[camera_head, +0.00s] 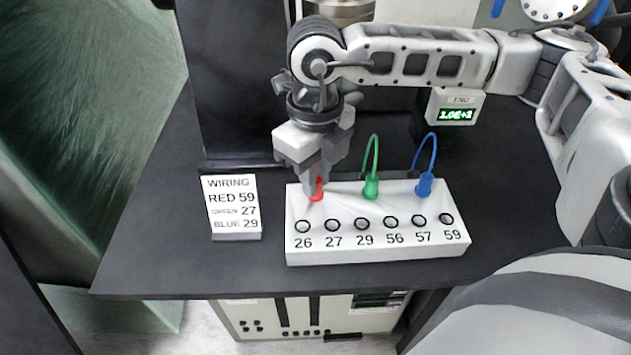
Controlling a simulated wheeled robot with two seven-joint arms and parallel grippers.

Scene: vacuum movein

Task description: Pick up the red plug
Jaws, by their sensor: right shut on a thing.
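The red plug (317,192) stands at the back left of the white socket box (378,254). My right gripper (313,185) reaches down over it from above and is shut on it; the fingers hide most of the plug. The green plug (371,187) and the blue plug (424,185) stand upright to its right, each with a looped cable. A row of sockets labelled 26, 27, 29, 56, 57 and 59 runs along the front of the box. My left gripper is not in view.
A wiring card (232,206) left of the box reads RED 59, GREEN 27, BLUE 29. A small display (456,108) stands behind at the right. The dark table (160,250) is clear at the left and front. A dark upright panel stands behind the card.

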